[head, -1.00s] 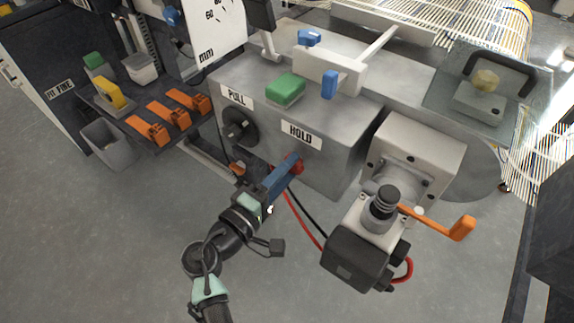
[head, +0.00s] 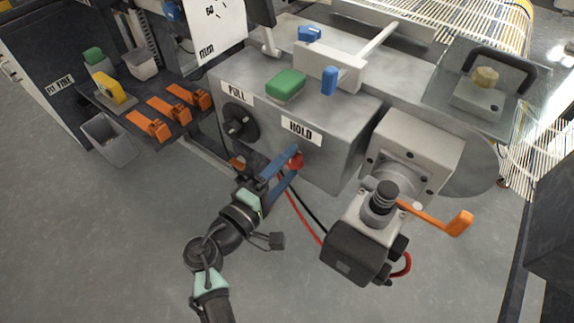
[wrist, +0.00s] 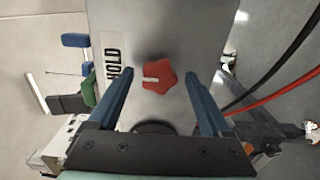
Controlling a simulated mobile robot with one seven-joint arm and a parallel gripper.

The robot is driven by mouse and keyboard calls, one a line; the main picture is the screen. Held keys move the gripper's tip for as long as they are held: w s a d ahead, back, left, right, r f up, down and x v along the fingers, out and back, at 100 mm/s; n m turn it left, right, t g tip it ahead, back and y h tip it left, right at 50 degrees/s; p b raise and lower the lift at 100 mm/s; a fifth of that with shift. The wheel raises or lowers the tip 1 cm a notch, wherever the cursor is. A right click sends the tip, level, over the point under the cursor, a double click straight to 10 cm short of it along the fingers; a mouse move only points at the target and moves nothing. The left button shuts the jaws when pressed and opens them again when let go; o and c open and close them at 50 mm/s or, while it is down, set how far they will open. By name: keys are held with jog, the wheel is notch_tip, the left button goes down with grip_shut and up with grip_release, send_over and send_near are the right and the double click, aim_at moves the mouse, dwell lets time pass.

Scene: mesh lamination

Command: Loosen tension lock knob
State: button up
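A red star-shaped knob (head: 297,159) with a pale mark sits on the grey machine housing, below the HOLD label (head: 301,131). It also shows in the middle of the wrist view (wrist: 161,77). My gripper (head: 289,163) is in front of this knob. In the wrist view, its blue fingers (wrist: 159,88) stand on either side of the red knob, with a gap at each side. The gripper is open and holds nothing. A black knob (head: 238,122) sits left of it, below the PULL label (head: 237,93).
A motor unit with an orange crank handle (head: 460,223) juts out to the right. Red and black cables (head: 303,212) hang just right of my gripper. A shelf with orange clamps (head: 150,125) and a grey bin (head: 108,139) are at left. The floor in front is clear.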

jog(key=shift+s, duration=0.1)
jog(key=p+v, duration=0.1)
jog(key=v, duration=1.1)
jog(key=shift+s+a, duration=0.25)
jog(key=shift+s, duration=0.05)
